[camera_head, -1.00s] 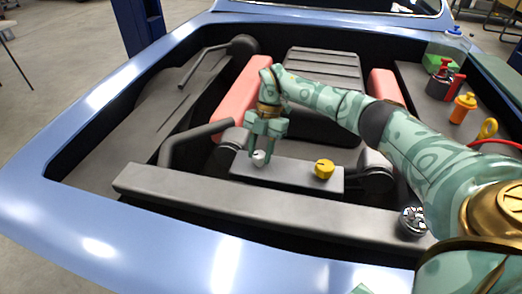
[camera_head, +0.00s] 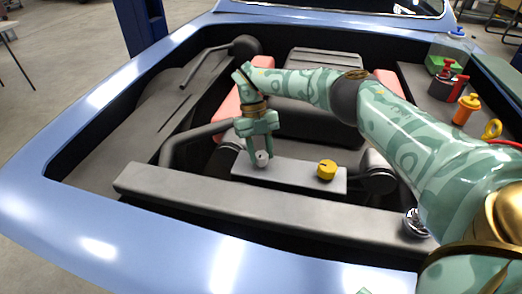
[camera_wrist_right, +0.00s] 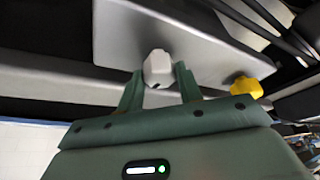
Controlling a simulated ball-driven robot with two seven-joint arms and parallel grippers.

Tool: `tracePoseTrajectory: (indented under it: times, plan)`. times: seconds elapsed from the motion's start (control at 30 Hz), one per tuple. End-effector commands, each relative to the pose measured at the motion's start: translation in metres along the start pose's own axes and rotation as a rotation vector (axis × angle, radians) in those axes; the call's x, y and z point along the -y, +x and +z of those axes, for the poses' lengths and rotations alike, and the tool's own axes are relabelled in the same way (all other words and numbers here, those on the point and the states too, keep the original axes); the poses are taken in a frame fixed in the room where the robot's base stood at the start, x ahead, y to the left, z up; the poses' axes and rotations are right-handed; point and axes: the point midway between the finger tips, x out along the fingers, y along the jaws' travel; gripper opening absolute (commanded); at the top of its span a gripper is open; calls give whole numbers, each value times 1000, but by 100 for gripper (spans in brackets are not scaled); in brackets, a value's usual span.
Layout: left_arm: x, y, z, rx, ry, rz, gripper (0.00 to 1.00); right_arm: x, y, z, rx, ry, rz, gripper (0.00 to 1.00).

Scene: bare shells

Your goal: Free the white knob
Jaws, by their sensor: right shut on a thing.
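The white knob (camera_head: 261,159) sits on the grey raised panel (camera_head: 300,178) in the engine bay. My right gripper (camera_head: 260,160) comes down on it from above, with its fingers on either side. In the right wrist view the white knob (camera_wrist_right: 158,68) shows between the two fingers of the gripper (camera_wrist_right: 159,78), against the panel (camera_wrist_right: 180,38). The gripper is shut on the knob. Whether the knob is apart from the panel cannot be told. My left gripper is not in view.
A yellow knob (camera_head: 327,170) stands on the same panel, right of the white knob. A long grey bar (camera_head: 200,203) runs in front. A dark pipe (camera_head: 195,138) is at the left.

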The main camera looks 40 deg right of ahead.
Motion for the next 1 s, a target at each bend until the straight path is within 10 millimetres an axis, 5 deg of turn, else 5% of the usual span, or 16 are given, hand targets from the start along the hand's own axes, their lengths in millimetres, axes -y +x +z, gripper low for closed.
tracePoseTrajectory:
  times: [0.87,0.9,0.97,1.0]
  plan:
    - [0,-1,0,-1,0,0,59,-1,0,0,2,-149,-62,13]
    - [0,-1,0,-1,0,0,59,-1,0,0,2,-149,-62,41]
    - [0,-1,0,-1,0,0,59,-1,0,0,2,-148,-62,57]
    - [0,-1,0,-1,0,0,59,-1,0,0,2,-148,-61,57]
